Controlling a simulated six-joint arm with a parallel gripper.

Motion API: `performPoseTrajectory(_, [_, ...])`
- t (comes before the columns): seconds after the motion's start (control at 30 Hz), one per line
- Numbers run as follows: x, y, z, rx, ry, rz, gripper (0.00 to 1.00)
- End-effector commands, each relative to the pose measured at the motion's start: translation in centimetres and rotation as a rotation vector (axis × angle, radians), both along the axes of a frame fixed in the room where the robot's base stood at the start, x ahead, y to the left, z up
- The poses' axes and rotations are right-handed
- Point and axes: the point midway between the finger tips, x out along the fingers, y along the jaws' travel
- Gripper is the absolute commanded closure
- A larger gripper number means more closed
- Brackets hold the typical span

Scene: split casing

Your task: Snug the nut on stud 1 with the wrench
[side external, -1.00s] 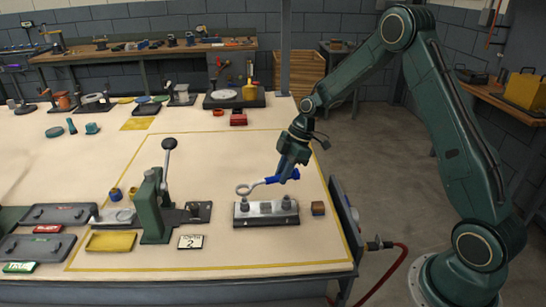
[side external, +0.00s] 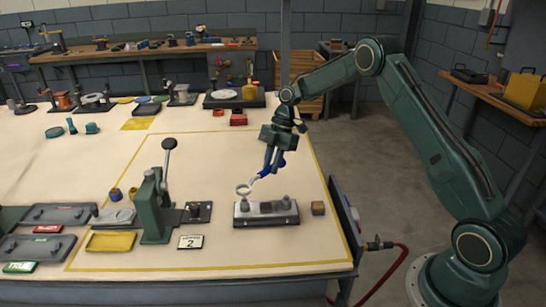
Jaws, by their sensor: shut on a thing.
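My gripper (side external: 270,168) is shut on a wrench with a blue handle (side external: 262,173) and a pale ring end (side external: 243,190). The handle slopes up and to the right from the ring. The ring shows at the left stud (side external: 244,204) of a grey block on a dark base (side external: 266,219). I cannot tell whether the ring is around the nut or just above it. A second stud with a nut (side external: 287,203) stands at the block's right end, clear of the wrench. No number on the studs is readable.
A green lever press (side external: 154,208) stands left of the block, with a card marked 2 (side external: 190,242) in front. A yellow tray (side external: 111,242) lies at the left. The table behind the block is mostly clear.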

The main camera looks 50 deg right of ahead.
Motion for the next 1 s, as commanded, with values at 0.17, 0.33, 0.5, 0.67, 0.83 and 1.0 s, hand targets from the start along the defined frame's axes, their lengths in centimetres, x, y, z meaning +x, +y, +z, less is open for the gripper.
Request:
performPoseTrajectory(0.17, [0.1,0.0,-1.3,0.001,0.001,0.007,1.0])
performPoseTrajectory(0.33, [0.1,0.0,-2.1,0.0,0.001,0.007,1.0])
performPoseTrajectory(0.5, [0.1,0.0,-2.5,0.0,0.0,0.007,1.0])
performPoseTrajectory(0.67, [0.1,0.0,-2.5,0.0,0.0,0.005,1.0])
performPoseTrajectory(0.83, [0.1,0.0,-2.5,0.0,0.0,0.005,1.0])
performPoseTrajectory(1.0, [0.1,-0.1,-2.5,0.0,0.0,0.005,1.0])
